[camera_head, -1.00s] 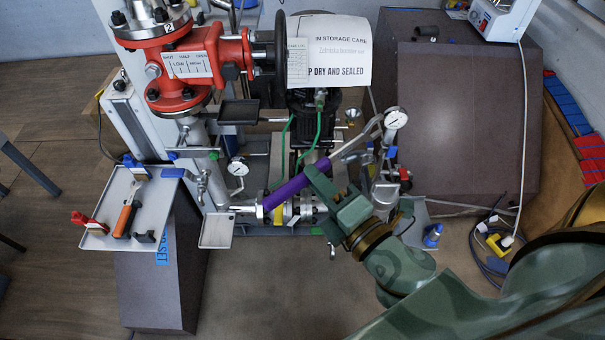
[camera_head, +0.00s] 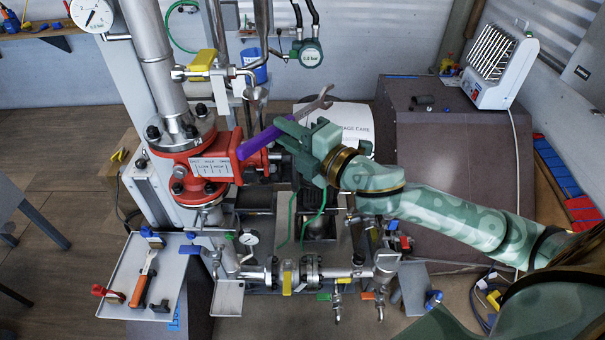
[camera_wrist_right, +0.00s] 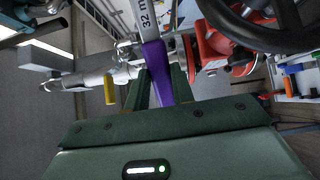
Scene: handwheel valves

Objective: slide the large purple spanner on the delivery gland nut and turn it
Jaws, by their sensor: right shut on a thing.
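My right gripper (camera_head: 294,138) is shut on the purple handle of the large spanner (camera_head: 258,146). The handle points down-left, its end in front of the red valve body (camera_head: 205,168); I cannot tell whether they touch. The bare metal open jaw (camera_head: 320,102) points up-right, in front of a white sign. In the right wrist view the purple handle (camera_wrist_right: 158,75) runs between the fingers, and the grey shank is marked "32 mm". I cannot make out which nut is the delivery gland nut; the jaw appears to be on no nut. My left gripper is not in view.
A black handwheel (camera_wrist_right: 272,25) is close to the spanner in the right wrist view. A steel pipe run (camera_head: 335,271) with small valves lies below. A tray (camera_head: 185,262) with tools stands at left. A large dark box (camera_head: 455,165) stands at right. A gauge hangs top left.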

